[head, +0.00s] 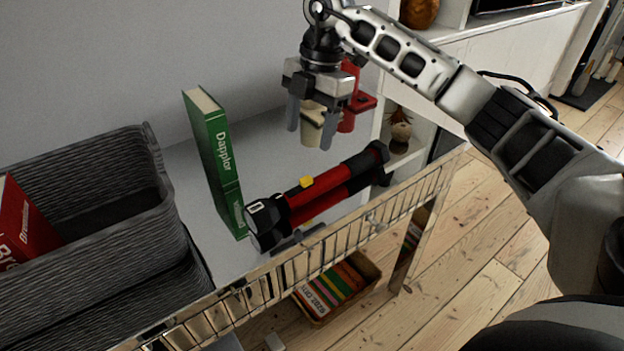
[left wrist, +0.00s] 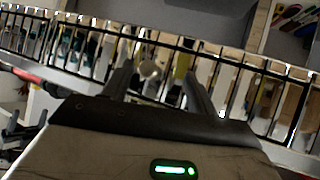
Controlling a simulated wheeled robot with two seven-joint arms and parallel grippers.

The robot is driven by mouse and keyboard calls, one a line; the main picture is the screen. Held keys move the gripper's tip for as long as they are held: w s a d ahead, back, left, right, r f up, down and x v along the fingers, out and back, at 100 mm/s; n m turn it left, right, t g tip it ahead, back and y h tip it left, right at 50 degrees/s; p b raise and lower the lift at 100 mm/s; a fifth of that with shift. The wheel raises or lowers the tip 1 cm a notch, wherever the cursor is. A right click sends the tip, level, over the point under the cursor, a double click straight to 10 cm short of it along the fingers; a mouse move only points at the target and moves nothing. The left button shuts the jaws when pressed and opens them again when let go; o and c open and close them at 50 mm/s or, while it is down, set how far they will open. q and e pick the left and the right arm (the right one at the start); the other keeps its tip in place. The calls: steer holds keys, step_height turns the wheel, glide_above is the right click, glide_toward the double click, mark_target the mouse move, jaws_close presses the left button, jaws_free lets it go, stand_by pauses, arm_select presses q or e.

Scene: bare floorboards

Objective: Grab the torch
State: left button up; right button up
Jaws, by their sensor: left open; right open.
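The torch (head: 322,197) is red and black with a yellow switch. It lies slantwise on the white tabletop (head: 180,165) by the railed front edge, its wide head toward the lower left. My right gripper (head: 311,137) points down, open, above and behind the torch's middle and apart from it. A cream object shows between its fingers, seemingly behind them. My left gripper shows in the left wrist view (left wrist: 158,85), open, its fingers in front of a metal railing. A red and black thing at that view's left edge may be the torch; I cannot tell.
A green book (head: 216,160) stands behind the torch's head. A grey woven basket (head: 90,180) with a red book (head: 22,225) is at left. A red object (head: 357,103) stands behind my right gripper. The metal railing (head: 345,240) borders the front edge.

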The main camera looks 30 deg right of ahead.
steer(key=d+r+m+h, duration=0.2)
steer(key=d, duration=0.3)
glide_above(333, 171)
steer(key=f, duration=0.9)
steer(key=shift+w+a+f, duration=0.1)
steer(key=shift+w+f, duration=0.1)
steer(key=shift+w, duration=0.15)
steer(key=f, duration=0.4)
steer(key=shift+s+f, duration=0.25)
steer(key=shift+s, duration=0.15)
steer(key=shift+w+f, duration=0.1)
steer(key=shift+f, duration=0.45)
steer(key=c, duration=1.2)
